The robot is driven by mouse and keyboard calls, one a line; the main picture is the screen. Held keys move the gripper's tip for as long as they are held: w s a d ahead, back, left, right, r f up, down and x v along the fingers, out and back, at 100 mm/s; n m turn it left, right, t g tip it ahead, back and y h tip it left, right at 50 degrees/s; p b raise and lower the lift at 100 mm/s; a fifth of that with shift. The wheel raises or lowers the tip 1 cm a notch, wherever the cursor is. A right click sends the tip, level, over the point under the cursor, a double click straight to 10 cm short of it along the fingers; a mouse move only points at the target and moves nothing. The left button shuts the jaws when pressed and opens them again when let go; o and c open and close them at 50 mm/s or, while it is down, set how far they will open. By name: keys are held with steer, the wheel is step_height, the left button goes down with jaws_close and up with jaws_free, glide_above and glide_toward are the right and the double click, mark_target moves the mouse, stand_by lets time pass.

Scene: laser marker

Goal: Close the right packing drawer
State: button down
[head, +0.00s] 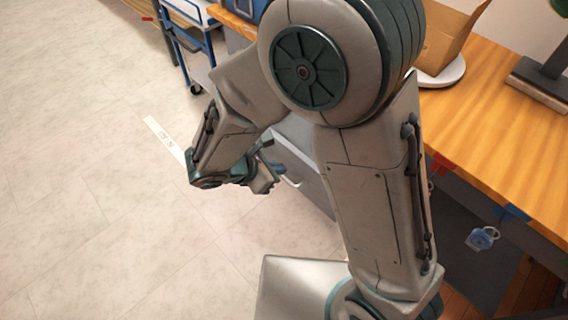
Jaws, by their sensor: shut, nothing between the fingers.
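My gripper (266,176) is at the end of my bent arm, low over the floor and in front of a grey drawer unit (310,187) under the wooden table. It is shut and empty. A pale curved handle (291,183) shows on the drawer unit just right of my gripper. Whether the gripper touches the unit, I cannot tell. My arm hides much of the unit, so I cannot tell which drawer this is or how far it stands out.
The wooden table (490,130) fills the right side, with a cardboard box (452,40) and a dark stand (545,80) on it. A blue-framed cart (185,35) stands at the back. Pale floor (90,180) on the left is clear.

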steer(key=a+f+n+t, duration=0.1)
steer(key=a+n, duration=0.1)
steer(key=a, duration=0.1)
glide_toward(292, 170)
steer(key=shift+n+y, duration=0.3)
steer(key=x, duration=0.6)
steer(key=shift+s+d+r, duration=0.1)
steer(key=shift+d, duration=0.05)
